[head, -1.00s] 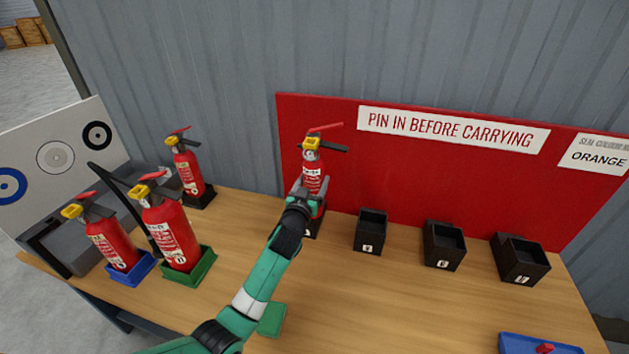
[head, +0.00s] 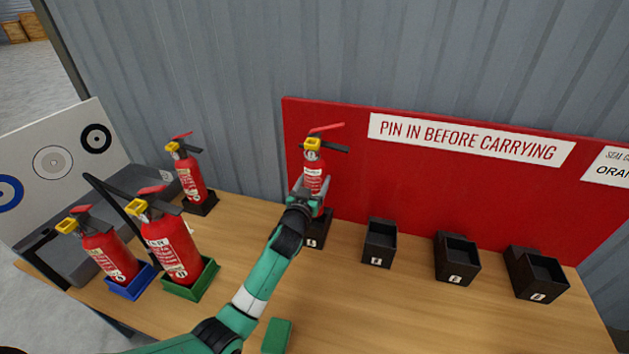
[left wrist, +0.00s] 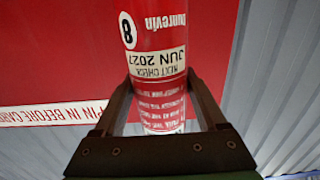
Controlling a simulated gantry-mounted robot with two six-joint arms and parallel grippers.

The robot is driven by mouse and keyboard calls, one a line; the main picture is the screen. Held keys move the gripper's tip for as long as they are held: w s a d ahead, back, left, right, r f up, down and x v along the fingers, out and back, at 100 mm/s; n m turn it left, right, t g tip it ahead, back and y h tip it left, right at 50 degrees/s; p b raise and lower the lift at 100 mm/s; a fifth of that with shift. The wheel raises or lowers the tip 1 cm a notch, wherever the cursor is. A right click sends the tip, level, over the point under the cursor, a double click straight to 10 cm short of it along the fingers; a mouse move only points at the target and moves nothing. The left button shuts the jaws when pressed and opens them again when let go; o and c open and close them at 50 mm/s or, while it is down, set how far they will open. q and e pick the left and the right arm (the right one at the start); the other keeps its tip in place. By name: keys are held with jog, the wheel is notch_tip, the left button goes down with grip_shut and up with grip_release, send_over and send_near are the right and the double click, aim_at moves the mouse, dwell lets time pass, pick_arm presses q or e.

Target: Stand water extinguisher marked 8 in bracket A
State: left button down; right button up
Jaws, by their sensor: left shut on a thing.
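The red water extinguisher (head: 314,176) with a yellow tag and red lever is upright at the left end of the red panel. In the left wrist view its body (left wrist: 158,60) shows a round 8 mark and a "Next check Jun 2027" label. My left gripper (head: 302,192) is shut around its body. Its base is at the leftmost black bracket (head: 314,242). My gripper partly hides that join, so I cannot tell whether it rests on the bracket floor. The bracket letters are too small to read surely. My right gripper is out of view.
Three empty black brackets (head: 379,255) (head: 457,272) (head: 537,286) stand to the right. At left, extinguishers stand in a blue holder (head: 131,287), a green holder (head: 196,287) and a black holder (head: 204,206). The red panel (head: 450,190) rises close behind the brackets.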

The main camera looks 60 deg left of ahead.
pick_arm(q)
jog(key=shift+f+b, duration=0.9)
jog(key=shift+f, duration=0.2)
jog(key=shift+w+a, duration=0.1)
dwell(0.8)
jog(key=shift+f+b, duration=0.1)
jog(key=shift+b, duration=0.3)
jog(key=shift+f+b, duration=0.75)
jog(key=shift+b, duration=0.1)
jog(key=shift+f, duration=0.15)
jog(key=shift+f+b, duration=0.85)
jog(key=shift+b, duration=0.2)
jog(key=shift+f, duration=0.2)
